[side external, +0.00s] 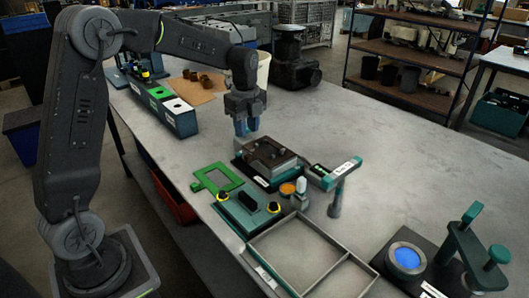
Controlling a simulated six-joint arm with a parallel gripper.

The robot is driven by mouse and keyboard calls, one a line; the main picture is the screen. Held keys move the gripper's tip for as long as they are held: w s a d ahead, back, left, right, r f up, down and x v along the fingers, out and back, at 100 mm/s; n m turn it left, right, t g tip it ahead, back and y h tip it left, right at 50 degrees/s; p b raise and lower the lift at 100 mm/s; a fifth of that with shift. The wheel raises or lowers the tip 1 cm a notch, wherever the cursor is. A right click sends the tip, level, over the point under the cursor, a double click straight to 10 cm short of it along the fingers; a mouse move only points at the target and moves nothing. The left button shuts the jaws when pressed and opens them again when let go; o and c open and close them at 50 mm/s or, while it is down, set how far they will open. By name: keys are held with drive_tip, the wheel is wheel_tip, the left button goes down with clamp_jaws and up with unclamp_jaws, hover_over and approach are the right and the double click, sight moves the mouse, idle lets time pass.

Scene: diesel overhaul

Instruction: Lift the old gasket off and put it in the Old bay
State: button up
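My gripper (247,129) points down above the back left part of the dark engine block (272,178). Its two blue fingertips look apart, with nothing seen between them. A thin brownish plate-like layer (270,153) lies on top of the block; I take it for the old gasket, but it is too small to be sure. A green frame-shaped gasket (217,180) with a tab lies flat on the bench left of the block. A grey tray (299,213) with two compartments stands at the front. Both look empty, and I cannot read its label (266,277).
A teal plate with black and yellow knobs (247,209) sits between block and tray. A T-shaped teal tool (336,187) stands right of the block, near an orange-topped tin (287,189). A teal press-like fixture (468,250) is front right. The bench's right middle is clear.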

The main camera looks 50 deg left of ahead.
sight(248, 155)
wheel_tip(248, 155, down, 9)
drive_tip(key=shift+d+r, duration=0.1)
drive_tip(key=shift+r, duration=0.1)
idle(0.3)
drive_tip(key=shift+c, duration=0.2)
clamp_jaws()
